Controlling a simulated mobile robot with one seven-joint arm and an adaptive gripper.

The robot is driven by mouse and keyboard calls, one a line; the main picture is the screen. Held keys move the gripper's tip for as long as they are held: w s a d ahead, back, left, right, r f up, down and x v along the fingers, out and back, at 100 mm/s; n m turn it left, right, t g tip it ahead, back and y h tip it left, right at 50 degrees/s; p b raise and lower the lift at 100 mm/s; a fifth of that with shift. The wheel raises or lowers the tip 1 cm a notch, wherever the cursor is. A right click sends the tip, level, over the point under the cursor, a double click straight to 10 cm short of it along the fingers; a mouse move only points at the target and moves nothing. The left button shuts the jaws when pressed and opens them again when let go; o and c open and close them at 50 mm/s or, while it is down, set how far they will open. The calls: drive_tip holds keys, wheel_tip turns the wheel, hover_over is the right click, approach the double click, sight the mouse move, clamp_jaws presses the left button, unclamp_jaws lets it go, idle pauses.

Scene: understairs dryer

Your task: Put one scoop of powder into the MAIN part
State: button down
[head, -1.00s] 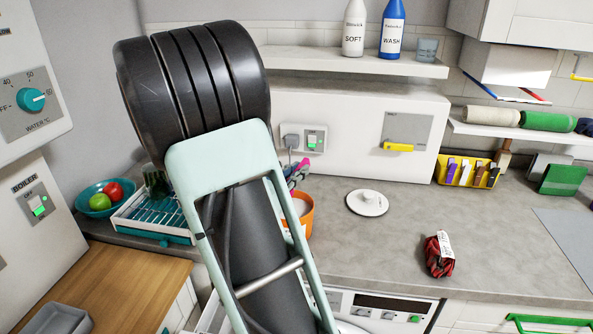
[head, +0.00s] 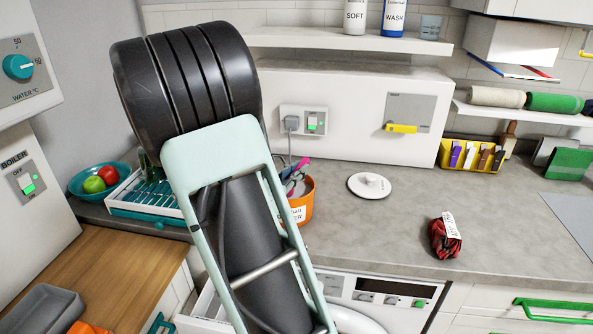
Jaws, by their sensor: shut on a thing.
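An orange tub (head: 305,210) with a white label stands open on the grey counter, partly behind my arm. My gripper (head: 296,185) shows only in small part, as grey and pink pieces at the tub's mouth beside my arm. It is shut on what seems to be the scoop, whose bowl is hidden. Any powder on it cannot be seen. The tub's white round lid (head: 369,186) lies on the counter to the right. Below the counter is a white machine (head: 385,291) with a control panel. A white drawer-like part (head: 207,306) juts out left of my arm; the MAIN part cannot be made out.
A cutlery tray (head: 150,200) and teal fruit bowl (head: 97,182) stand left. A red labelled packet (head: 445,237) lies right of the lid. A yellow holder (head: 470,157) stands at the back. Counter around the lid is clear.

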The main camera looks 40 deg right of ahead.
drive_tip(key=shift+r, duration=0.1)
idle(0.4)
drive_tip(key=shift+r+p, duration=3.65)
drive_tip(key=shift+r, duration=0.8)
